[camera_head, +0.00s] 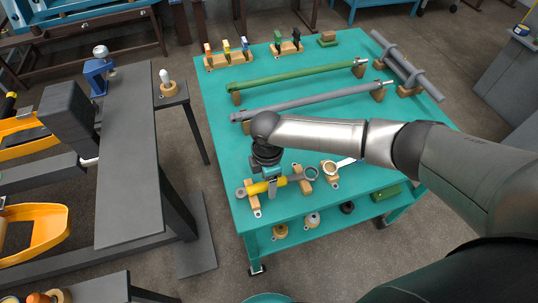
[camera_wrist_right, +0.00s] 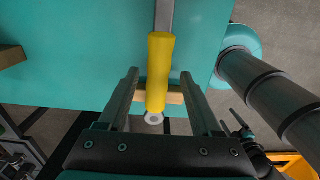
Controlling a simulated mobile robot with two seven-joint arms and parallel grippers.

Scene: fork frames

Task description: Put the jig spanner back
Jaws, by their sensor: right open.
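A spanner with a yellow handle (camera_head: 262,187) and a grey ring end lies across wooden rests (camera_head: 252,199) at the near-left edge of the teal table (camera_head: 225,130). My right gripper (camera_head: 270,185) is directly over its handle, hiding part of it. In the right wrist view the handle (camera_wrist_right: 160,60) lies between the two open fingers of my right gripper (camera_wrist_right: 159,75), with a gap on each side. A wooden rest (camera_wrist_right: 175,96) shows beneath it. A second ring-ended tool (camera_head: 330,168) lies just to the right in the head view. My left gripper is out of view.
A green bar (camera_head: 290,77) and a grey bar (camera_head: 310,102) rest on wooden blocks farther back. Small clamps stand in a wooden rack (camera_head: 230,60) at the back edge. A grey bench (camera_head: 130,160) with a blue vise (camera_head: 98,75) stands left, across a floor gap.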

